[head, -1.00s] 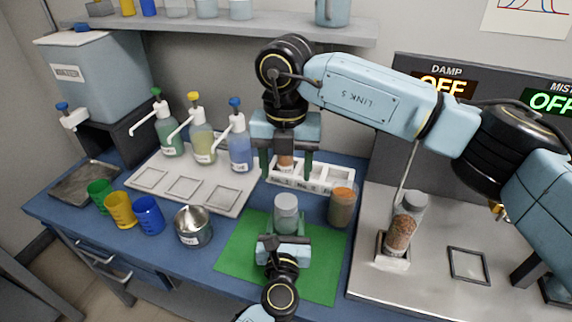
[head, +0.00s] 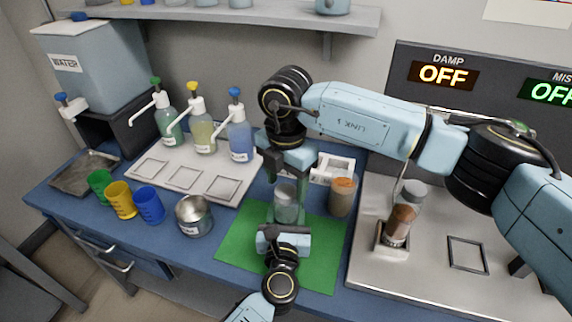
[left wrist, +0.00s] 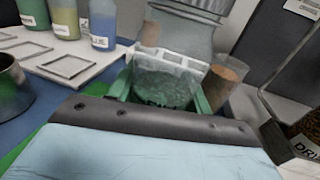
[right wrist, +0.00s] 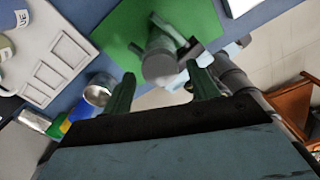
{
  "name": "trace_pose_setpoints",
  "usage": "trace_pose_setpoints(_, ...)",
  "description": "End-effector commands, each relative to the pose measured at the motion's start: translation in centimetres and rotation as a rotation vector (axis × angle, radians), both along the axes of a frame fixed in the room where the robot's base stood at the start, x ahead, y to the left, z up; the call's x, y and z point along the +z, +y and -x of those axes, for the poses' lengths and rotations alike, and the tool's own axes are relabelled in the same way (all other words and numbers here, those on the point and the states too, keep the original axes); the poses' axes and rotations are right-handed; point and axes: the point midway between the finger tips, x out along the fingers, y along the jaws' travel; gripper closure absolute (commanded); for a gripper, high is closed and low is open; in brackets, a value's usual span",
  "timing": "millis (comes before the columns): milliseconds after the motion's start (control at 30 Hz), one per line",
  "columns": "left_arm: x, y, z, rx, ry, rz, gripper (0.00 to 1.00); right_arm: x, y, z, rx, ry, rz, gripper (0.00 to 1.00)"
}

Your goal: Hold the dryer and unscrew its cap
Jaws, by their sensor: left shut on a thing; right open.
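A clear jar with a grey cap (head: 286,204) stands upright on the green mat (head: 235,250). No label reading "dryer" shows on it. My left gripper (head: 285,222) is shut around its body from the front. In the left wrist view the jar (left wrist: 165,88) looks greenish and grainy between the green fingers. My right gripper (head: 287,183) points down just above the jar, open, with its fingers on either side of the cap. In the right wrist view the cap (right wrist: 160,66) lies between the open fingers. I cannot tell whether they touch it.
A white rack (head: 335,168) and an orange-topped cup (head: 342,197) stand close behind and right. A metal cup (head: 194,216), coloured cups (head: 120,200) and pump bottles (head: 200,130) are left.

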Motion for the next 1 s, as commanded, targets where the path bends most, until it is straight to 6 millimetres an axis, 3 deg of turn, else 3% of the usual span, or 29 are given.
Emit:
trace_pose_setpoints(167, -0.08, 0.01, 0.03, 0.000, 0.002, 0.000, 1.00, -1.33, 0.03, 0.03, 0.002, 0.000, 0.000, 0.40)
trace_pose_setpoints(467, -0.08, 0.01, 0.03, 0.000, 0.002, 0.000, 1.00, -1.50, 0.03, 0.02, 0.002, 0.000, 0.000, 0.42)
trace_pose_setpoints(800, -0.09, 0.01, 0.03, 0.000, 0.002, 0.000, 1.00, -1.47, 0.03, 0.02, 0.002, 0.000, 0.000, 0.86)
trace_pose_setpoints(1000, -0.09, 0.01, 0.03, 0.000, 0.002, 0.000, 1.00, -1.47, 0.03, 0.02, 0.002, 0.000, 0.000, 0.91)
